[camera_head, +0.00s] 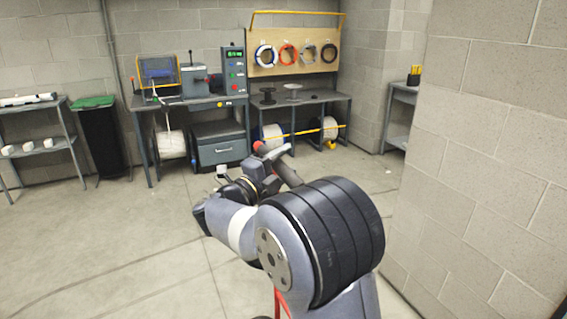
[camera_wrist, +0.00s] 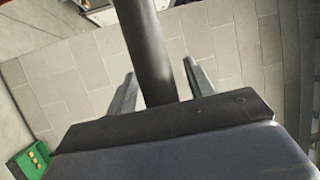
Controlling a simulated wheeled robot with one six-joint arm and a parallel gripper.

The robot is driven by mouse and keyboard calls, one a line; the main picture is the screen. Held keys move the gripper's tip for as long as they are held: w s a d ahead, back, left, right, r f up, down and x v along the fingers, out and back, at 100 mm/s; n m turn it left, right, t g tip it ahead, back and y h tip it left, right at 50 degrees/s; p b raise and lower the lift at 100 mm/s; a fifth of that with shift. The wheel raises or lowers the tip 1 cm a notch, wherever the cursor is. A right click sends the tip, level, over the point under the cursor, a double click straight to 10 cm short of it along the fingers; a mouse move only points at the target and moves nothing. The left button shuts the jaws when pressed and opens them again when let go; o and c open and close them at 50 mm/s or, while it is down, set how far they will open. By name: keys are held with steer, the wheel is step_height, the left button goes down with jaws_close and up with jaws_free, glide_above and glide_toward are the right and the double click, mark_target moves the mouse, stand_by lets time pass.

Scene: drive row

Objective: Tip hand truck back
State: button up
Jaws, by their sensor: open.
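A dark cylindrical bar (camera_wrist: 146,45), which looks like the hand truck's handle grip, runs between the two fingers of my gripper (camera_wrist: 160,82) in the wrist view. The fingers are open, one on each side of the bar, with a visible gap at least on the right. In the head view, my gripper (camera_head: 278,160) is beyond my arm, around a dark grip (camera_head: 286,170) with a red end. A bit of red frame (camera_head: 281,303), probably the hand truck, shows below my arm. The rest of the hand truck is hidden behind my arm.
A workbench (camera_head: 190,102) with machines and a bench with spools (camera_head: 300,100) stand at the back wall. A green-topped bin (camera_head: 98,125) and a shelf (camera_head: 35,115) are at the left. A block wall (camera_head: 480,160) is close on the right. The floor at left (camera_head: 110,240) is clear.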

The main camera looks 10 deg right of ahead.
jaws_close()
stand_by(0.5)
